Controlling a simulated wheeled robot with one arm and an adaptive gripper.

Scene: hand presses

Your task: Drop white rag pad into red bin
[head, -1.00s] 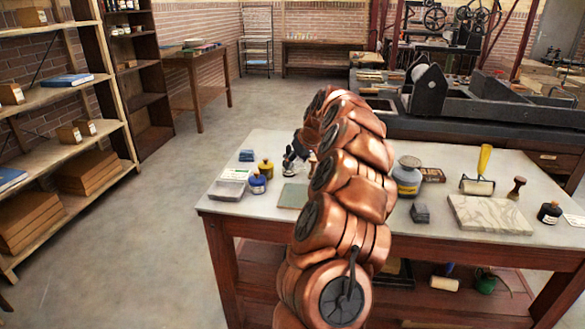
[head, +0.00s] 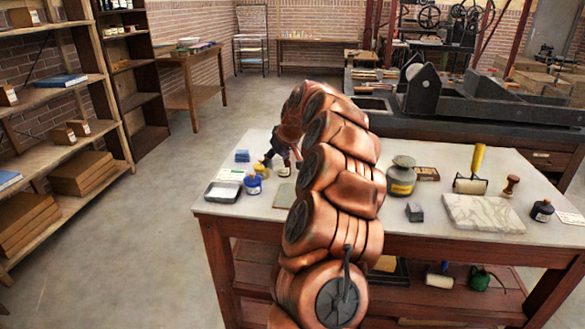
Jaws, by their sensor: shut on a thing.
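My gripper (head: 277,165) shows small and dark above the far left part of the worktable (head: 340,215), just right of the yellow jar (head: 263,169). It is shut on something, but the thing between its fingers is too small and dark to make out. No red bin can be made out.
Right of my arm are a grey pot (head: 402,176), a yellow-handled roller (head: 473,174) and a marble slab (head: 484,213). Shelves (head: 75,150) line the left; the floor between is clear.

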